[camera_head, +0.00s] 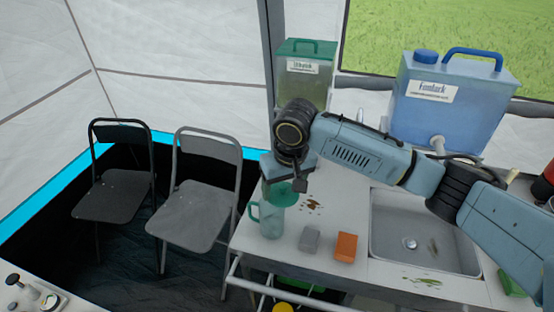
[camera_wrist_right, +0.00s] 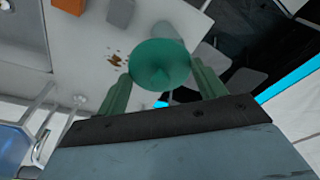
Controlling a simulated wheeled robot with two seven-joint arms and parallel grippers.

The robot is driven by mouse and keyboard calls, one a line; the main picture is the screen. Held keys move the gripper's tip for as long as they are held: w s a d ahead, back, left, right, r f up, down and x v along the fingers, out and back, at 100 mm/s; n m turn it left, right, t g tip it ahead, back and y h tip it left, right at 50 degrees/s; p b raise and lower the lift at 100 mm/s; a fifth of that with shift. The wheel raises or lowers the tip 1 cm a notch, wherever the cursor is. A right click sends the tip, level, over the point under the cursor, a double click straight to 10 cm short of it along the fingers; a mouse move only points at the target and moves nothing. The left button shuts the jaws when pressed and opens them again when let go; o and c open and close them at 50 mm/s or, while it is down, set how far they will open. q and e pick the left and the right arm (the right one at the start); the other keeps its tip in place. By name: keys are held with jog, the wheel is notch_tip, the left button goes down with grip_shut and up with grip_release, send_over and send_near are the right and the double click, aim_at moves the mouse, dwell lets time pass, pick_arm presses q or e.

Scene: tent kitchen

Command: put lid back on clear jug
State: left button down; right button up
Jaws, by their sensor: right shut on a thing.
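The clear jug (camera_head: 271,223) with a green handle stands upright near the front left corner of the counter. The round green lid (camera_head: 283,194) is held over the jug's top, partly covering its mouth. My right gripper (camera_head: 287,183) reaches down from above and is shut on the lid. In the right wrist view the lid (camera_wrist_right: 160,66) sits between the two green fingers, with a central knob facing the camera. Part of the jug (camera_wrist_right: 170,34) shows behind the lid there. I cannot tell whether the lid touches the rim. My left gripper is not in view.
A grey block (camera_head: 310,239) and an orange sponge (camera_head: 346,247) lie right of the jug. Brown crumbs (camera_head: 313,205) lie behind them. A sink (camera_head: 420,232) is further right. A green-lidded container (camera_head: 305,75) and a blue water tank (camera_head: 447,105) stand behind.

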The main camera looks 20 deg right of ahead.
aim_at(272, 189)
jog(key=w+p, duration=0.1)
jog(key=w+a+p, duration=0.1)
jog(key=w+n+p, duration=0.1)
jog(key=p, duration=0.1)
jog(key=shift+a+r, duration=0.25)
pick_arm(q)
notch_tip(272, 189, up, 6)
pick_arm(e)
jog(key=shift+w+a+f+p, duration=0.15)
jog(key=shift+w+f+p, duration=0.1)
jog(key=shift+w+p, duration=0.15)
jog(key=shift+f, duration=0.15)
jog(key=shift+f+b, duration=0.35)
jog(key=shift+b, duration=0.25)
notch_tip(272, 189, down, 4)
jog(key=b, duration=0.4)
jog(key=shift+r+b, duration=0.25)
jog(key=shift+b, duration=0.1)
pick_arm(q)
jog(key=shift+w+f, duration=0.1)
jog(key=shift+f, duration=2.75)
pick_arm(e)
jog(key=shift+f, duration=1)
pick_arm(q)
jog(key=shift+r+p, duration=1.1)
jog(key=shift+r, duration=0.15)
pick_arm(e)
jog(key=shift+r, duration=0.1)
